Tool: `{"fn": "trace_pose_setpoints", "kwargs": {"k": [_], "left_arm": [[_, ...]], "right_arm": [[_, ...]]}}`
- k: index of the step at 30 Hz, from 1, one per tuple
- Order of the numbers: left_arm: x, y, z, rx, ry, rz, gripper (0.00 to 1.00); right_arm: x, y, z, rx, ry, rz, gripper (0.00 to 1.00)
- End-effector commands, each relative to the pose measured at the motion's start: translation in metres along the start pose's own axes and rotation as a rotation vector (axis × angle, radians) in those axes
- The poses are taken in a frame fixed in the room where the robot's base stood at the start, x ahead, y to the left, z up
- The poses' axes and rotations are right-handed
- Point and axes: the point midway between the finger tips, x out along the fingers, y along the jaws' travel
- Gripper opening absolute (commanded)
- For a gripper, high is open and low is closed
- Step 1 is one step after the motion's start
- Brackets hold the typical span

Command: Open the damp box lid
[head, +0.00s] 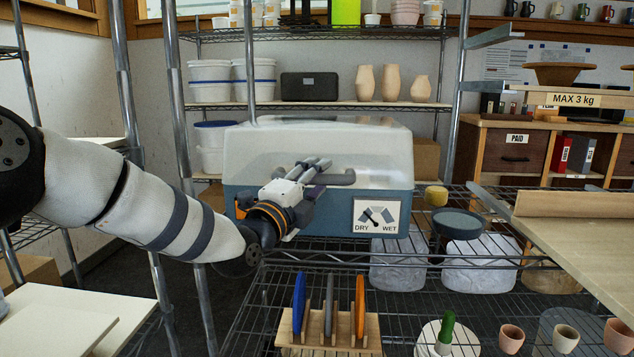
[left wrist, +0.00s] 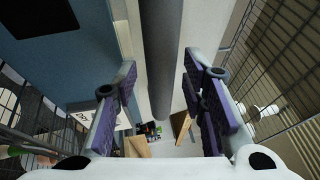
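The damp box has a blue body (head: 330,208) and a pale, cloudy lid (head: 325,145), which sits down on the body. It stands on a wire shelf, with a DRY/WET dial label (head: 376,216) on its front. A dark grey handle bar (head: 342,178) runs along the front; it also shows in the left wrist view (left wrist: 161,60). My right gripper is not seen.
A wooden rack (head: 328,333) with coloured discs stands on the lower front shelf. A dark round dish (head: 457,224) and a yellow sponge-like piece (head: 436,195) are right of the box. A wooden board (head: 590,240) juts in at right. Metal posts (head: 182,100) stand left.

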Motion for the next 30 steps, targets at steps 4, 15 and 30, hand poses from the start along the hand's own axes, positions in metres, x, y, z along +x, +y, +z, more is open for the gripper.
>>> {"fn": "trace_pose_setpoints", "kwargs": {"k": [4,15,30], "left_arm": [[0.004,-0.001,0.000,0.000,0.000,0.000,0.38],[0.004,-0.001,0.000,0.000,0.000,0.000,0.00],[0.014,-0.048,0.004,-0.027,-0.001,0.072,0.00]], "right_arm": [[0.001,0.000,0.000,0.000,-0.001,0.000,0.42],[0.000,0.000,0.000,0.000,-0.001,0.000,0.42],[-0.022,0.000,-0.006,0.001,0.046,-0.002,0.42]]}}
